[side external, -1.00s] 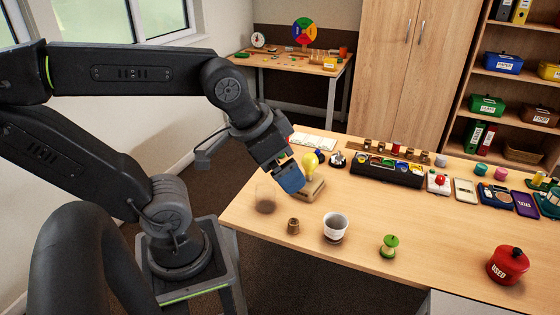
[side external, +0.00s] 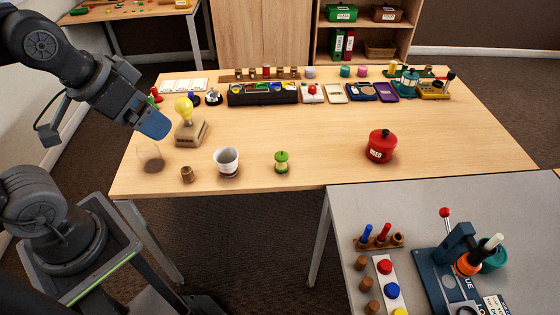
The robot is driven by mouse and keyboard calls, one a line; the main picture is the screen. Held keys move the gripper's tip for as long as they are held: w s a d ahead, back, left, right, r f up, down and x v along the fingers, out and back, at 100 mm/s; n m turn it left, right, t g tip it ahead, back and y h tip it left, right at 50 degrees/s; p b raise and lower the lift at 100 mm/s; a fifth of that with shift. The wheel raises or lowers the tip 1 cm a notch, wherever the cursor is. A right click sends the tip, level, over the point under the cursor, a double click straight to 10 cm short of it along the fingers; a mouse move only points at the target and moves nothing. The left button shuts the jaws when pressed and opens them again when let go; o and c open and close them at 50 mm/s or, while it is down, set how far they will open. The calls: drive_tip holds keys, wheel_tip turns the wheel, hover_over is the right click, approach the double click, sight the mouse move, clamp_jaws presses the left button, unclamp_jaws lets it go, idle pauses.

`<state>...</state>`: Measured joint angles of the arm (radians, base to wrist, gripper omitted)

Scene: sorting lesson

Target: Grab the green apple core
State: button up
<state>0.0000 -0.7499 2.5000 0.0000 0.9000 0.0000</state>
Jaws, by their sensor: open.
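The green apple core (side external: 282,162) stands upright near the front edge of the wooden table (side external: 330,125), with green top and bottom and a pale narrow middle. It sits right of a white cup (side external: 227,161) and left of a red pot labelled "USED" (side external: 381,146). My gripper (side external: 153,124), with blue fingers, is at the table's left end, above a clear glass (side external: 151,158) and well left of the core. It is open, though the gap between its fingers is hard to see from here. Nothing shows in it.
A yellow bulb on a wooden base (side external: 190,130) stands just right of my gripper. A small brown cork-like piece (side external: 187,174) lies left of the cup. A black tray (side external: 262,94) and several items line the back. A grey bench (side external: 440,215) adjoins at front right. Table between core and pot is clear.

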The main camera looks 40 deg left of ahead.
drive_tip(key=shift+c, duration=0.5)
drive_tip(key=c, duration=0.3)
drive_tip(key=shift+c, duration=0.2)
